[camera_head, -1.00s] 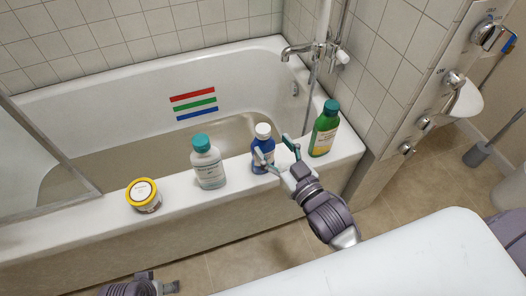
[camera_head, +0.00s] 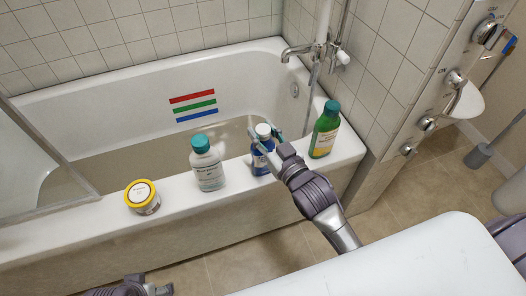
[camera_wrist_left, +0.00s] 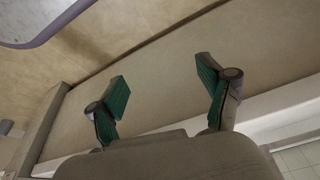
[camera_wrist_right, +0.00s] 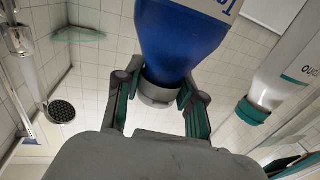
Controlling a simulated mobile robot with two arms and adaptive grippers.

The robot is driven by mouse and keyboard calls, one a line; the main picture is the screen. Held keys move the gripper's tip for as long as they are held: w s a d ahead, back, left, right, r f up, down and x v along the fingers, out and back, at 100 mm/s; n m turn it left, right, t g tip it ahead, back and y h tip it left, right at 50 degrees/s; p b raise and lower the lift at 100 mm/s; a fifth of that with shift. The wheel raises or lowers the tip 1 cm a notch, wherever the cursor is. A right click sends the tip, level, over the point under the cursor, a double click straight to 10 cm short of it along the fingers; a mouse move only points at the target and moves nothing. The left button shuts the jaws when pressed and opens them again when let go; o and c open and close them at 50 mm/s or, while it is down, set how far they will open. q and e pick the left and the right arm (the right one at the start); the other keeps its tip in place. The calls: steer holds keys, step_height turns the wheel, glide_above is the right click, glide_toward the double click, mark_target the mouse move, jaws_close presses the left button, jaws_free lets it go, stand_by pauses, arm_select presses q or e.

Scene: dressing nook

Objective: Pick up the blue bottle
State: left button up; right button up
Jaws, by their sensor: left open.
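The blue bottle (camera_head: 262,158) with a white cap stands upright on the tub's front ledge, between a grey-white bottle and a green bottle. My right gripper (camera_head: 266,132) is open, with its fingers on either side of the blue bottle's upper part. In the right wrist view the blue bottle (camera_wrist_right: 182,42) and its cap lie between the two fingers (camera_wrist_right: 158,90), with a gap showing beside the left finger. My left gripper (camera_wrist_left: 163,85) is open and empty, low by the tub's outer side, and shows at the bottom of the head view.
A grey-white bottle with a teal cap (camera_head: 208,171) stands left of the blue one, a green bottle (camera_head: 324,138) right of it. The bathtub (camera_head: 240,85) lies behind; a white surface (camera_head: 400,265) is in front.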

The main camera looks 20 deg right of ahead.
jaws_close()
steer(key=shift+r, duration=0.15)
